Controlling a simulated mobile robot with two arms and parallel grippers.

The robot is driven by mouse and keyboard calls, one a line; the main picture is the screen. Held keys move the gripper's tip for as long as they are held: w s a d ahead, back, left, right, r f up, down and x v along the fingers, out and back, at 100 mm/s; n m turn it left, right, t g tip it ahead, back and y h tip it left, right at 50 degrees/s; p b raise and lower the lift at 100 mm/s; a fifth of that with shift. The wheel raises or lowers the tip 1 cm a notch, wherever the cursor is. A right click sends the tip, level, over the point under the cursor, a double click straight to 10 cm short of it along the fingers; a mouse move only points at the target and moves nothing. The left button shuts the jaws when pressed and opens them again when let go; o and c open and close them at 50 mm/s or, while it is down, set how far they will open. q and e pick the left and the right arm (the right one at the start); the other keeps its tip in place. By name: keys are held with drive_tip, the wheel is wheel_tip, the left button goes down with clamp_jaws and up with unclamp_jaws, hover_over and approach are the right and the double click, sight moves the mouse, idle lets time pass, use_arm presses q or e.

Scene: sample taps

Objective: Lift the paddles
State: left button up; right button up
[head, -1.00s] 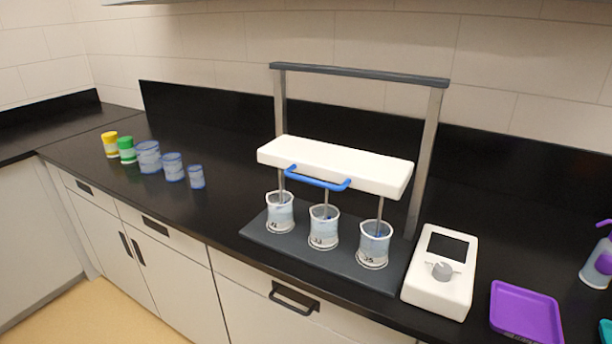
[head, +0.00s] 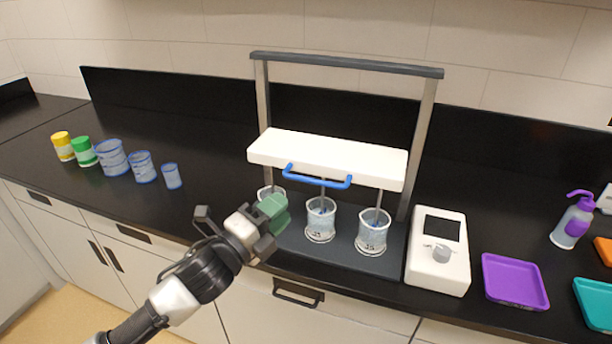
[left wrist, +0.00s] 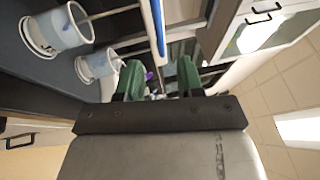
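The paddle stirrer has a white crossbar (head: 330,158) on a grey frame, with a blue handle (head: 318,182) on its front. Thin paddle shafts run from the crossbar down into three beakers; the middle beaker (head: 320,220) and right beaker (head: 372,232) show clearly. The left beaker (head: 266,192) is mostly hidden by my left gripper (head: 274,212). This gripper is in front of the stirrer, below and left of the handle. In the left wrist view its green fingers (left wrist: 158,78) stand apart with nothing between them, and the blue handle (left wrist: 158,28) shows ahead. My right gripper is not in view.
A white control box (head: 437,252) with a knob stands right of the stirrer, then a purple tray (head: 514,282), a teal tray (head: 597,303) and a wash bottle (head: 574,222). Several cups and jars, including a green jar (head: 83,152), stand at left. Bare counter lies between.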

sight(314, 181)
use_arm(q)
drive_tip(key=p+x, duration=0.2)
drive_tip(key=x, duration=0.8)
drive_tip(key=shift+w+d, duration=0.1)
drive_tip(key=shift+d, duration=0.05)
drive_tip(key=shift+c, duration=0.4)
clamp_jaws()
